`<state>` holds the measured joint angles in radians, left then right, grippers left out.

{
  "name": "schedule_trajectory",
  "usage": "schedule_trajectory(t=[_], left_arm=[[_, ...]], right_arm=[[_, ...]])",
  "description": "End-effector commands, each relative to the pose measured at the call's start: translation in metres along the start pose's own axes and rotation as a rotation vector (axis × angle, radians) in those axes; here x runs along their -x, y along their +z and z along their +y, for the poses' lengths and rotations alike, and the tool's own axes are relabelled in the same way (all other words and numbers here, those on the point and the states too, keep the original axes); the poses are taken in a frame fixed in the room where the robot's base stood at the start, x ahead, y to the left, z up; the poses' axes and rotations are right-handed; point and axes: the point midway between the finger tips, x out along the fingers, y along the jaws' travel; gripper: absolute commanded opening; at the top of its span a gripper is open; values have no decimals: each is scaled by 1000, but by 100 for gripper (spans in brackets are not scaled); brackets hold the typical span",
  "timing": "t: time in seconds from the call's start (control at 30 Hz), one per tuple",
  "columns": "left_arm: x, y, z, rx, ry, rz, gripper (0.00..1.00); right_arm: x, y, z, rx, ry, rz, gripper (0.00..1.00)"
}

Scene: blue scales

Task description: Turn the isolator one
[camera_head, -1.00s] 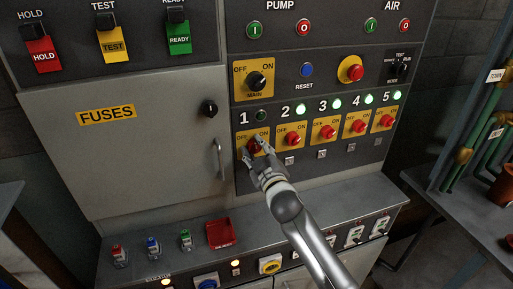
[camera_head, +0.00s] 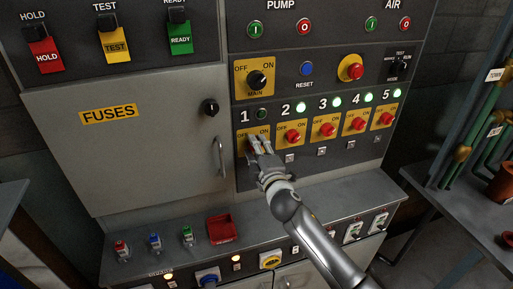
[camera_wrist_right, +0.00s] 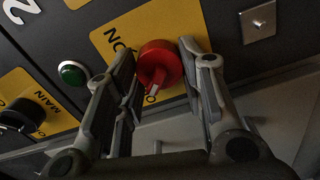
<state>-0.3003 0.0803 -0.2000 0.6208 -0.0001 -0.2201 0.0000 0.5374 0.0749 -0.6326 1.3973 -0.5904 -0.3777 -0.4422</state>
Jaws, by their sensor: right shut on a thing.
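Isolator one is a red rotary knob (camera_wrist_right: 160,62) on a yellow OFF/ON plate (camera_head: 241,136) under the number 1. My right gripper (camera_head: 257,143) reaches up to it from below right. In the right wrist view its two fingers stand on either side of the red knob, shut on it. In the head view the fingers hide the knob. The small lamp (camera_head: 262,113) beside the number 1 is dark green and unlit. My left gripper is not in view.
Isolators two (camera_head: 292,136) to five (camera_head: 387,119) sit in a row to the right, with lit green lamps above. The black MAIN switch (camera_head: 257,80) is above. A fuse cabinet door handle (camera_head: 220,157) stands out at left. A ledge with a red tray (camera_head: 221,229) lies below.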

Motion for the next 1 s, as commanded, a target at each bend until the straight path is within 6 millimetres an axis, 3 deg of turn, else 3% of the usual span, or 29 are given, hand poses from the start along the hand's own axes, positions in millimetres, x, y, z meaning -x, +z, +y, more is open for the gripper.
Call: schedule_trajectory(t=[0.5, 0.53, 0.7, 1.0], left_arm=[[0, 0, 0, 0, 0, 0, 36], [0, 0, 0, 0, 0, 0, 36], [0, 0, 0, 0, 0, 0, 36], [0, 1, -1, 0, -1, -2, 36]], right_arm=[[0, 0, 0, 23, 0, 1, 13], [0, 0, 0, 23, 0, 1, 38], [0, 0, 0, 21, 0, 0, 58], [0, 0, 0, 20, 0, 0, 58]])
